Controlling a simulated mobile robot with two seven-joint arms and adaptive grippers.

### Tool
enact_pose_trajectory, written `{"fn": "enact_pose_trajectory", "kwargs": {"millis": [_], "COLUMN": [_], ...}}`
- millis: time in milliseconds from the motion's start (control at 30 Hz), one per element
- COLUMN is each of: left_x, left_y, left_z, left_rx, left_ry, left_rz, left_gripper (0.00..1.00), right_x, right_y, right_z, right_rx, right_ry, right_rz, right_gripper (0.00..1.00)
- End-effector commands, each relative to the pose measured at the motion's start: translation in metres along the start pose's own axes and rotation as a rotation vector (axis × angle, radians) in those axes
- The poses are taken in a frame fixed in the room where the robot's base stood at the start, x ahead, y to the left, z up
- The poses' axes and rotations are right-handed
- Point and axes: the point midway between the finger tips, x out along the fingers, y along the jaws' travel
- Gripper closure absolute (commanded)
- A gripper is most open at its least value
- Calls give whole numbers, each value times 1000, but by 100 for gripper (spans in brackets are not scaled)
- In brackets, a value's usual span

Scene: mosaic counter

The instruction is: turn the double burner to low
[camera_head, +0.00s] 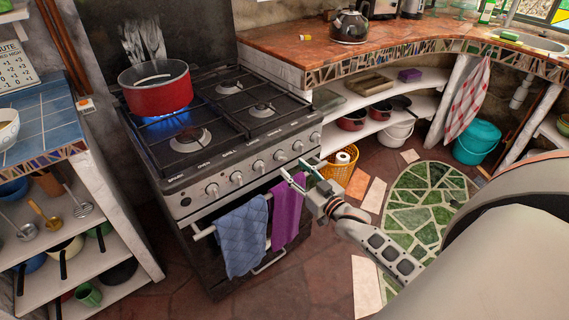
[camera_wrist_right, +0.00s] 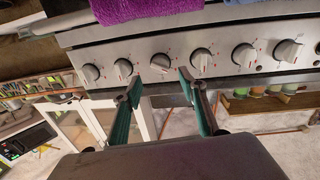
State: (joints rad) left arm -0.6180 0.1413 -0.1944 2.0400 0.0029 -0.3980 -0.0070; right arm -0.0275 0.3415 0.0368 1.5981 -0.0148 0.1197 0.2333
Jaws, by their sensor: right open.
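The stove (camera_head: 240,150) has a steel front panel with a row of several grey knobs (camera_head: 237,178). Small labels run above them; I cannot read for certain which marks the double burner. My right gripper (camera_head: 299,170) is open and empty in front of the right part of the panel. In the right wrist view, which is upside down, its two dark green fingers (camera_wrist_right: 160,82) stand apart. One knob (camera_wrist_right: 160,63) shows between and just beyond the fingertips, not visibly touched. A red pot (camera_head: 156,90) sits over a lit blue flame (camera_head: 168,119) at back left. My left gripper is not in view.
A blue towel (camera_head: 242,236) and a purple towel (camera_head: 287,211) hang on the oven handle below the knobs. A tiled counter with a kettle (camera_head: 350,25) is behind to the right. A wicker basket (camera_head: 340,165) stands beside the stove. Shelves with pans are at left.

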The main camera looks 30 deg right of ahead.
Motion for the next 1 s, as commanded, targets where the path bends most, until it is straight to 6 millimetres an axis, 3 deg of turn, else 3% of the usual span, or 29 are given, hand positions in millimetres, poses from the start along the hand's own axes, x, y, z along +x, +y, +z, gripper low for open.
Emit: {"fn": "enact_pose_trajectory", "kwargs": {"millis": [200, 400, 767, 800, 933, 1000], "left_x": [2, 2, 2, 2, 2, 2], "left_y": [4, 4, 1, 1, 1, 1], "left_z": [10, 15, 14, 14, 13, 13], "left_rx": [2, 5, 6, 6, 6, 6], "left_ry": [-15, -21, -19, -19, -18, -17], "left_rz": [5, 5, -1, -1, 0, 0], "left_gripper": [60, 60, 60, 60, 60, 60], "right_x": [34, 54, 59, 59, 59, 59], "right_y": [0, 0, -1, -1, -1, -1], "right_z": [1, 2, 1, 1, 1, 1], "right_rx": [-1, 0, -1, -1, -1, 0], "right_ry": [0, -2, -2, -2, -2, -2], "right_rz": [-1, 0, -1, -1, -1, -1], "right_gripper": [58, 58, 58, 61, 95, 96]}}
